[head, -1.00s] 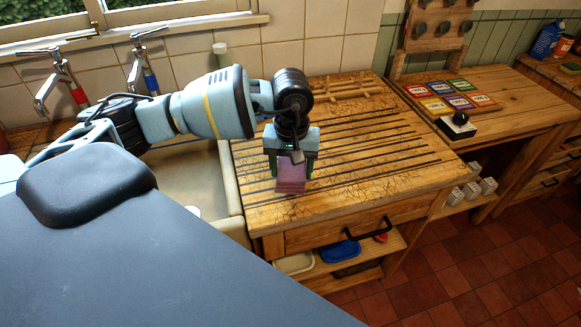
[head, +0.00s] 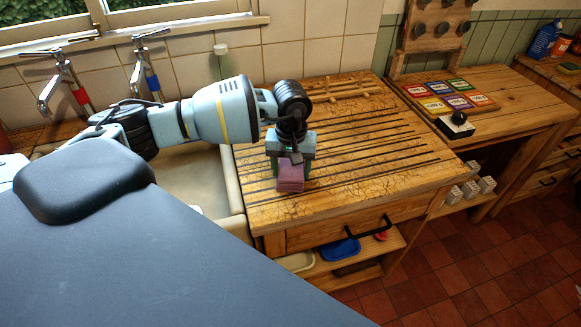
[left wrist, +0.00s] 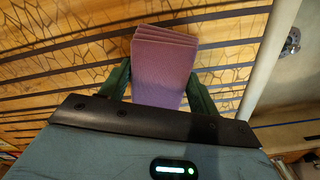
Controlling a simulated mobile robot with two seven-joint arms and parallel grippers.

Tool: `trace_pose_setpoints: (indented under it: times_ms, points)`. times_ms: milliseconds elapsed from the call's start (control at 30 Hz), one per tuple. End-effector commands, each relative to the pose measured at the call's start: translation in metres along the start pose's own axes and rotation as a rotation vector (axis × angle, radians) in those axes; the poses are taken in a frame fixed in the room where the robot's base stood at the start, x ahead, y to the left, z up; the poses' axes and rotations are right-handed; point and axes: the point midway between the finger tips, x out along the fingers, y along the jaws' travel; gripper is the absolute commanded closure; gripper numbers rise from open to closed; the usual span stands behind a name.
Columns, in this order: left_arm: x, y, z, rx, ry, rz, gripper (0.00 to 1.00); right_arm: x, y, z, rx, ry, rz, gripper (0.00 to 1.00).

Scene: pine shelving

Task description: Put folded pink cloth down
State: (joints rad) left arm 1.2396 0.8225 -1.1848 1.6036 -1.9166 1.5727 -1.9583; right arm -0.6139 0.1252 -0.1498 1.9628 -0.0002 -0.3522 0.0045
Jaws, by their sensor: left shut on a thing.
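The folded pink cloth (head: 290,176) is a small layered purple-pink block at the front left part of the grooved wooden drainboard (head: 400,178). My left gripper (head: 290,168) points down at it and is shut on it. In the left wrist view the cloth (left wrist: 163,62) sits between the two green fingers, its folded layers at the far end. I cannot tell whether its underside touches the board. My right gripper is not in view.
A sink (head: 185,185) lies left of the drainboard, with two taps behind it. A small wooden rack (head: 345,92) stands at the board's back. The board's right side is clear. Coloured cards (head: 450,95) lie on the table to the right.

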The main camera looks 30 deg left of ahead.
Motion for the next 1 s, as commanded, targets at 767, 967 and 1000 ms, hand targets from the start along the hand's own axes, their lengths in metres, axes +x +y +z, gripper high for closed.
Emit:
trace_pose_setpoints:
  times_ms: [767, 967, 1000]
  points:
    - [-0.007, 0.0, 0.0, 0.0, 0.0, 0.0, 0.17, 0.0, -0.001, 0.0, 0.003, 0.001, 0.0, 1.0]
    - [-0.041, 0.001, -0.001, -0.001, 0.002, 0.002, 0.17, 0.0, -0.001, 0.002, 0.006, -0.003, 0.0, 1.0]
    - [-0.049, 0.001, -0.001, 0.0, 0.001, 0.002, 0.17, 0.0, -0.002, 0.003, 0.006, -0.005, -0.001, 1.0]
